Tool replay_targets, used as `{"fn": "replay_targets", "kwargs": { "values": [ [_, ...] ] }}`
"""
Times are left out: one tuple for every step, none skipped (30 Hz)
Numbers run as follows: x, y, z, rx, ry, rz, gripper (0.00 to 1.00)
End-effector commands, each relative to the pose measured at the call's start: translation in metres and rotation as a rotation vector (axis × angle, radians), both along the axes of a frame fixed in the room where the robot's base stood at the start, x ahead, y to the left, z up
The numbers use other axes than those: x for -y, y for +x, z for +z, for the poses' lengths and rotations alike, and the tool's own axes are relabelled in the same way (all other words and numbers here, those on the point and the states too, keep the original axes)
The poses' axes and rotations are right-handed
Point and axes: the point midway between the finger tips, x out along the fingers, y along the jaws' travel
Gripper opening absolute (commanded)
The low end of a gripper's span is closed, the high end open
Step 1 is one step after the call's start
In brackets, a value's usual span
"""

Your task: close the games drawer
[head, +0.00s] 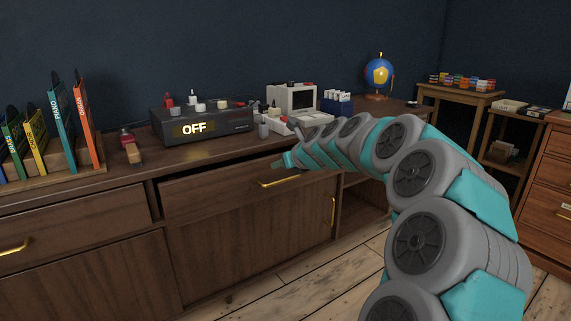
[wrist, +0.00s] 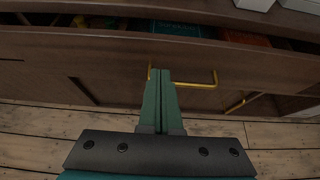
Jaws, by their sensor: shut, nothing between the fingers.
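A brown wooden drawer (head: 215,196) with a brass handle (head: 280,181) stands partly open in the cabinet; no label on it is readable. In the wrist view its front (wrist: 100,52) crosses the picture, and green and red things show in the gap behind its top edge. The brass handle (wrist: 205,86) is just right of the fingertips there. My gripper (head: 277,164) is shut and empty, at the drawer front near the handle. In the wrist view its two green fingers (wrist: 157,72) are pressed together and overlap the front; I cannot tell whether they touch it.
A neighbouring drawer (head: 70,222) is left of the open one. Wooden floor (head: 345,275) is clear in front.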

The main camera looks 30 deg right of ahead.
Motion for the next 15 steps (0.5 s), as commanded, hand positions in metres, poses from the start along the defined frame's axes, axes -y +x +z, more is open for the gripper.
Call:
{"fn": "replay_targets", "kwargs": {
  "values": [
    [-0.002,0.010,-0.008,-0.003,0.002,0.003,0.00],
    [-0.002,0.015,-0.011,-0.002,0.002,0.003,0.00],
    [-0.003,0.022,-0.014,-0.002,0.001,0.004,0.00],
    [-0.003,0.026,-0.017,-0.002,0.000,0.004,0.00],
    [-0.002,0.031,-0.017,-0.001,-0.002,0.003,0.00],
    [-0.002,0.037,-0.016,0.000,-0.003,0.001,0.00],
    [-0.002,0.041,-0.016,0.000,-0.002,0.001,0.00],
    [-0.002,0.045,-0.016,-0.001,-0.001,0.002,0.00],
    [-0.003,0.049,-0.016,-0.002,-0.001,0.003,0.00],
    [-0.003,0.052,-0.016,-0.001,-0.001,0.003,0.00],
    [-0.003,0.055,-0.015,-0.001,-0.001,0.003,0.00],
    [-0.002,0.057,-0.015,0.000,-0.001,0.002,0.00],
    [-0.002,0.059,-0.014,0.000,-0.001,0.002,0.00],
    [-0.002,0.061,-0.014,0.001,-0.001,0.002,0.00],
    [-0.003,0.062,-0.014,0.001,-0.001,0.002,0.00]
  ]
}}
